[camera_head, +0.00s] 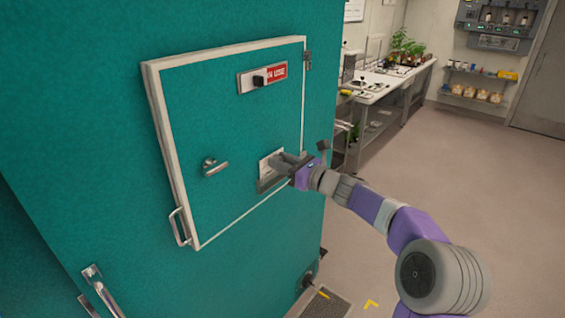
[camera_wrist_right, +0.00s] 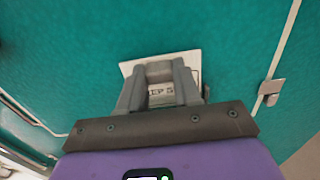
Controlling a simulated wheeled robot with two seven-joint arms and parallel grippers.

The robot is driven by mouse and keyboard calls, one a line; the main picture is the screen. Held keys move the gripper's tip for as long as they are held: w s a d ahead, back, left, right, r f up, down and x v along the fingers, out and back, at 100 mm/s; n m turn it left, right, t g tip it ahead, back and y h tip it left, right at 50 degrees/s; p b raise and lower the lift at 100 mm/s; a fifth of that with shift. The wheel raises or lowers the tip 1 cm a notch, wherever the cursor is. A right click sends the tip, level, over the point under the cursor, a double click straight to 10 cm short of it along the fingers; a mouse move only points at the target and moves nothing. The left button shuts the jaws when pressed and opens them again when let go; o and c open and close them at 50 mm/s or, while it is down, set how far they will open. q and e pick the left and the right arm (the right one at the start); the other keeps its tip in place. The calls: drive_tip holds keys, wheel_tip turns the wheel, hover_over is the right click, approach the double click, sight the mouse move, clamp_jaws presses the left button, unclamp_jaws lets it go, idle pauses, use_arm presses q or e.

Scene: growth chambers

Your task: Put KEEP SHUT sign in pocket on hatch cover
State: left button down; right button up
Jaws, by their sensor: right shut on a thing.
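The white KEEP SHUT sign (camera_head: 265,161) is at the lower right of the teal hatch cover (camera_head: 230,125). In the right wrist view the sign (camera_wrist_right: 185,62) lies between and behind my fingers, with part of its lettering showing. My right gripper (camera_head: 276,161) is shut on the sign, close in front of the cover; its fingertips also show in the right wrist view (camera_wrist_right: 159,72). I cannot make out the pocket; the sign and gripper cover that area. Whether the sign touches the cover or sits in the pocket cannot be told. My left gripper is not in view.
A red IN USE slider plate (camera_head: 276,74) is high on the cover. A metal latch handle (camera_head: 214,167) is at its left side. A white pull handle (camera_head: 179,227) is beside its lower left edge. A bench with plants (camera_head: 390,75) stands behind; the floor at right is clear.

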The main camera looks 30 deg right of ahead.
drive_tip(key=shift+f, duration=0.35)
idle(0.3)
drive_tip(key=shift+f+b, duration=0.3)
drive_tip(key=shift+b, duration=0.25)
drive_tip(key=o, duration=1.2)
drive_tip(key=shift+c, duration=0.2)
drive_tip(key=shift+s, duration=0.1)
drive_tip(key=b+v, duration=0.1)
drive_tip(key=v, duration=0.6)
drive_tip(key=shift+s, duration=0.15)
